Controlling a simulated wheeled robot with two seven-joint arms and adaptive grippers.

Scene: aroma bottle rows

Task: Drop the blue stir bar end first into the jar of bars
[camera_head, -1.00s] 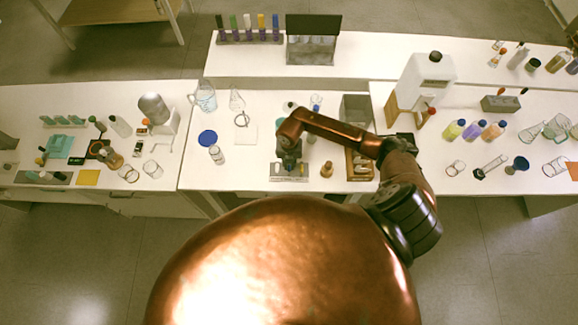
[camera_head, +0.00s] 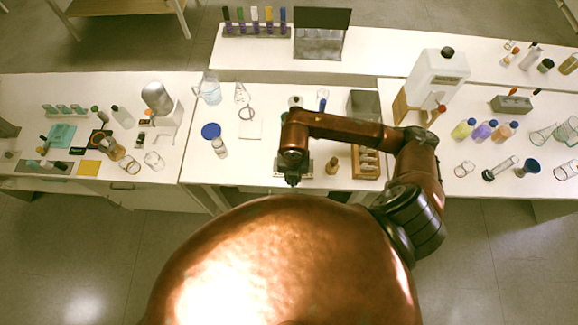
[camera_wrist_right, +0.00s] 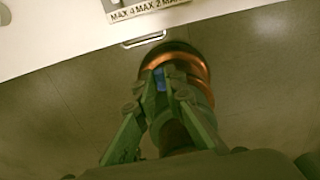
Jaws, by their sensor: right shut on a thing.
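My right gripper (camera_head: 292,182) hangs near the front edge of the middle table in the head view. In the right wrist view its fingertips (camera_wrist_right: 162,84) are shut on a small blue piece, the blue stir bar (camera_wrist_right: 160,78). Most of the bar is hidden between the fingers, so its tilt is unclear. A small clear glass jar (camera_head: 219,148), apparently the jar of bars, stands on the middle table to the left of my gripper. Its contents are too small to make out. A round blue lid (camera_head: 210,131) is just behind it. My left gripper is not in view.
A labelled grey plate (camera_head: 279,172) lies by the front edge, partly behind my gripper; its printed strip (camera_wrist_right: 150,10) shows in the wrist view. A small brown bottle (camera_head: 332,166) and a wooden rack (camera_head: 366,162) stand to the right. Bare table separates jar and gripper.

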